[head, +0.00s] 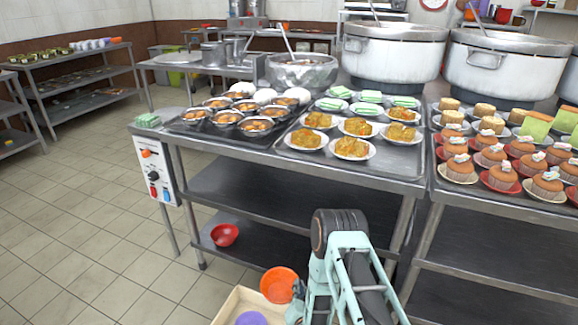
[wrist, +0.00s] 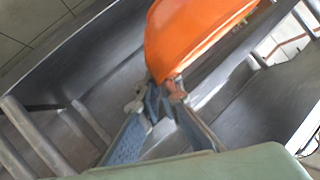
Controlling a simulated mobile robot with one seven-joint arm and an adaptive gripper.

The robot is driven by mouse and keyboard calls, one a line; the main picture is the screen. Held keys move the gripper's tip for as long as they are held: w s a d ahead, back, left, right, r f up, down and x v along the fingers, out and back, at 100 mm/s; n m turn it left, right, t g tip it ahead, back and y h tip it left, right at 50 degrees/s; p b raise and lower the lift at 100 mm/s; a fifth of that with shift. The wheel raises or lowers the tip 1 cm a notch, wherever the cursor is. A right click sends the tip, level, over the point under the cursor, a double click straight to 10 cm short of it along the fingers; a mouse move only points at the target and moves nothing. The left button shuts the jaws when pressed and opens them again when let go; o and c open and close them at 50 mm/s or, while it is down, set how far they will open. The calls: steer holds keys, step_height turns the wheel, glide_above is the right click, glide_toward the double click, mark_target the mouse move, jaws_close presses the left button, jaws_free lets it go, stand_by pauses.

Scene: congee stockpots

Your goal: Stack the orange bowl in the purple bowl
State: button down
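The orange bowl (head: 279,285) is at the bottom middle of the head view, beside my arm. In the wrist view the orange bowl (wrist: 190,32) fills the upper middle, tilted. My gripper (wrist: 163,90) has its fingertips closed together on the bowl's rim. In the head view my arm hides the fingertips. The purple bowl (head: 251,318) shows at the bottom edge of the head view, inside a light wooden tray (head: 226,305), below and left of the orange bowl. It is partly cut off by the frame and does not show in the wrist view.
A steel table (head: 300,172) with trays of food stands ahead, and a red bowl (head: 224,235) is on its lower shelf. A second table (head: 500,210) with cakes is at right. Tiled floor (head: 80,230) at left is clear.

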steer(key=w+d+r, duration=0.3)
steer(key=w+r, duration=0.1)
steer(key=r, duration=0.9)
steer(key=w+d+r, duration=0.2)
steer(key=w+r, duration=0.2)
steer(key=r, duration=0.8)
steer(key=s+d+r+h, duration=0.1)
steer(key=s+d+r, duration=0.2)
steer(key=r, duration=0.5)
steer(key=s+d+r, duration=0.2)
steer(key=r, duration=0.6)
step_height(320, 180, up, 33)
steer(key=p, duration=3.2)
steer(key=shift+s+f+m+p, duration=0.2)
steer(key=shift+m+p, duration=0.1)
steer(key=shift+m, duration=0.1)
